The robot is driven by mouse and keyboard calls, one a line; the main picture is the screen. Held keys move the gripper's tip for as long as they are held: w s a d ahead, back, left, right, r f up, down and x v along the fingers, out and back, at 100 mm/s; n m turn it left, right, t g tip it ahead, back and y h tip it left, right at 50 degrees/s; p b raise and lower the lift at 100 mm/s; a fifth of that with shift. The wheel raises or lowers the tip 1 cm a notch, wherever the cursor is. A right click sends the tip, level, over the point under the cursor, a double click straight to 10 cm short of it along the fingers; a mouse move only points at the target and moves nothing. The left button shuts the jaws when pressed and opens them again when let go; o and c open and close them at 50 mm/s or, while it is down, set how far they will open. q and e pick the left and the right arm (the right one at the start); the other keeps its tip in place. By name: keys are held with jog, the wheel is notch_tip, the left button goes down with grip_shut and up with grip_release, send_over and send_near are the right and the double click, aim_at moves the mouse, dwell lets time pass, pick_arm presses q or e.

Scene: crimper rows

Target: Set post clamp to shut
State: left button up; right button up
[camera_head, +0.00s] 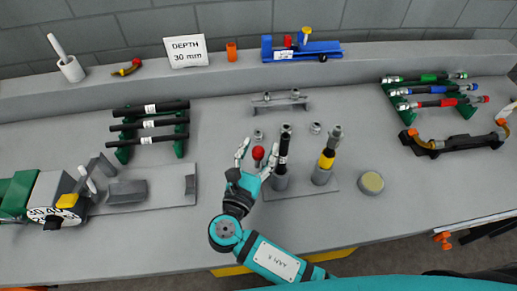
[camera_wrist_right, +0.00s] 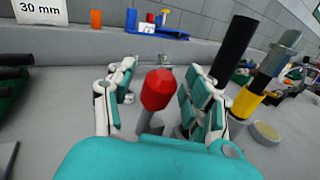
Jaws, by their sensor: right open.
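The post clamp shows as a red-knobbed lever (camera_head: 258,153) at the left end of a grey base plate (camera_head: 300,190). Its red knob (camera_wrist_right: 158,88) is large in the right wrist view, on a short grey stem. My right gripper (camera_head: 254,161) is open, with its fingers on either side of the knob. The wrist view shows gaps between the knob and both fingers (camera_wrist_right: 158,98). A black hose (camera_head: 284,146) stands upright in a grey post just right of the gripper. The clamp's lower part is largely hidden. My left gripper is not in view.
A second post holds a yellow-banded piece (camera_head: 327,160). A round yellowish tin (camera_head: 370,182) lies right of the plate. A small metal stand (camera_head: 279,102) is behind. Black hoses (camera_head: 150,124) rest on a green rack at left, near a dial machine (camera_head: 52,200).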

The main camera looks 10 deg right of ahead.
grip_shut()
